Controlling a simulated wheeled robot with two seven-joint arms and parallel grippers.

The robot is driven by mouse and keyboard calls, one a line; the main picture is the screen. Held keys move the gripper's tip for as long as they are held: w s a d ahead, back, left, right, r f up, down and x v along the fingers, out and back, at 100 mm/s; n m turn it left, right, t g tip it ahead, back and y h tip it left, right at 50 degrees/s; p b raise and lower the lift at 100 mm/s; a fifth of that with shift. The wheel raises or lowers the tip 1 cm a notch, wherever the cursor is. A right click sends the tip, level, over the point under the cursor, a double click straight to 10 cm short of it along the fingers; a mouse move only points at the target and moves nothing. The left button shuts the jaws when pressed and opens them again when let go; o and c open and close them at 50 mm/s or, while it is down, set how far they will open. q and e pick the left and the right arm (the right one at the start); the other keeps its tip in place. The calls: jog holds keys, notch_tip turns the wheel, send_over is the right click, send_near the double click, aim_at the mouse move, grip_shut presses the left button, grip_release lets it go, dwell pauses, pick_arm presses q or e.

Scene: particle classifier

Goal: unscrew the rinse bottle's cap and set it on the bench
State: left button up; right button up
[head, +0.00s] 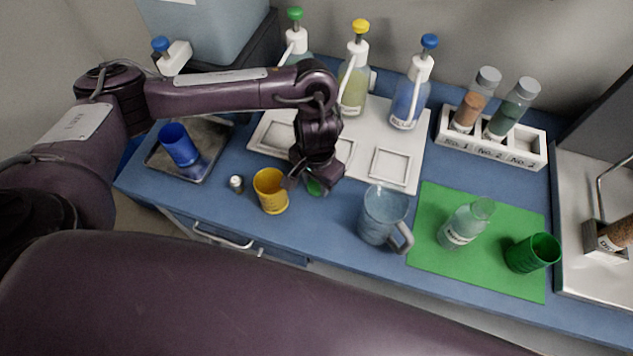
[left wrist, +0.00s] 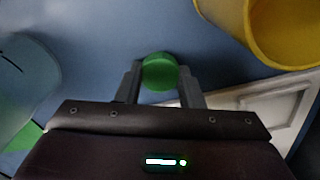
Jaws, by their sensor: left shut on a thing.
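My left gripper (head: 304,184) is low over the blue bench, between the yellow cup and the grey jug. It is shut on a round green cap (head: 315,187). In the left wrist view, the cap (left wrist: 160,72) sits between the two fingertips (left wrist: 160,82), with blue bench behind it. I cannot tell whether the cap touches the bench. The clear rinse bottle (head: 463,224), with pale green contents and a label, stands on the green mat (head: 436,200); no green cap shows on its neck. My right gripper is not in view.
The yellow cup (head: 270,191) is close left of the gripper, the grey jug (head: 382,215) to its right. A white tray (head: 405,150) with pump bottles lies behind. A small white-capped item (head: 236,184) stands farther left. A green cup (head: 533,253) is on the mat.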

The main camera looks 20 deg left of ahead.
aim_at(317, 184)
pick_arm(q)
jog(key=shift+f, duration=0.1)
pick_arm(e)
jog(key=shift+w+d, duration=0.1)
pick_arm(q)
jog(key=o, duration=1.1)
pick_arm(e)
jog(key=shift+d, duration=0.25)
pick_arm(q)
notch_tip(317, 184, up, 12)
jog(key=p, duration=0.3)
jog(key=shift+p, duration=0.3)
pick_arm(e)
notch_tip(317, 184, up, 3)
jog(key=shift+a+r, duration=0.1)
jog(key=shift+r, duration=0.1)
pick_arm(q)
jog(key=shift+s, duration=0.1)
